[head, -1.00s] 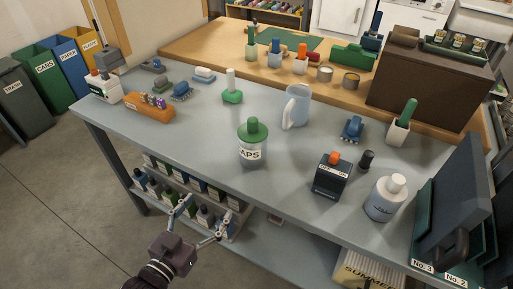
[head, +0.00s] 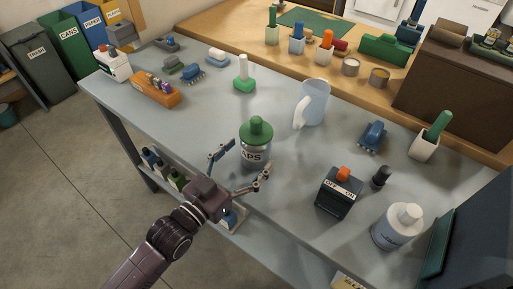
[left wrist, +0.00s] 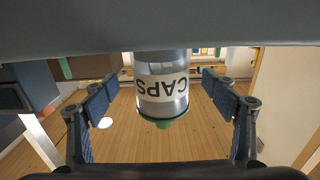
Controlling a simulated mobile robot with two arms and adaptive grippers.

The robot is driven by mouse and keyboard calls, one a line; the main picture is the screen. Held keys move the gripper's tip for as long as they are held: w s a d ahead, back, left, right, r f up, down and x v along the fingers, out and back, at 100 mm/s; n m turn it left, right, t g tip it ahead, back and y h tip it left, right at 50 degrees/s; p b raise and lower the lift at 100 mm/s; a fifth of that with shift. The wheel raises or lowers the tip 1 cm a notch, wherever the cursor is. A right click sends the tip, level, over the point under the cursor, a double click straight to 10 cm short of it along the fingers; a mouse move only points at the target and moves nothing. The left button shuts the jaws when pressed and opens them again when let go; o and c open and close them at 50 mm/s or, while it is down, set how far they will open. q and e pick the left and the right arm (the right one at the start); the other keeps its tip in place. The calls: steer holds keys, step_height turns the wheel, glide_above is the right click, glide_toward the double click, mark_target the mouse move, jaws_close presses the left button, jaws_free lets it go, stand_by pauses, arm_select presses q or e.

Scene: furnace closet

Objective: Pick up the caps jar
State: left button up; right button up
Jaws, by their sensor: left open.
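The caps jar (head: 255,154) stands upright near the front edge of the grey table. It is a clear grey jar with a green lid and a white label. My left gripper (head: 240,164) is open just in front of it, with the fingers spread to either side and apart from the jar. In the left wrist view the jar (left wrist: 162,85) appears upside down, centred between the open fingers (left wrist: 165,112). My right gripper is in neither view.
A pale blue pitcher (head: 313,103) stands behind and right of the jar. The table left of the jar is clear up to an orange holder (head: 156,90).

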arm_select(q)
steer(key=x, duration=0.3)
steer(key=shift+w+r, duration=0.1)
steer(key=shift+r, duration=0.2)
steer(key=shift+w+d, duration=0.2)
steer(key=shift+w, duration=0.1)
steer(key=shift+c, duration=0.9)
steer(key=c, duration=1.3)
steer(key=shift+w, duration=0.1)
steer(key=shift+c, duration=0.4)
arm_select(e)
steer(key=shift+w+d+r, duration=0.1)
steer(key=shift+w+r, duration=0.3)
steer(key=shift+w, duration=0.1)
arm_select(q)
steer(key=shift+r, duration=0.15)
step_height(320, 180, up, 20)
steer(key=p, duration=0.2)
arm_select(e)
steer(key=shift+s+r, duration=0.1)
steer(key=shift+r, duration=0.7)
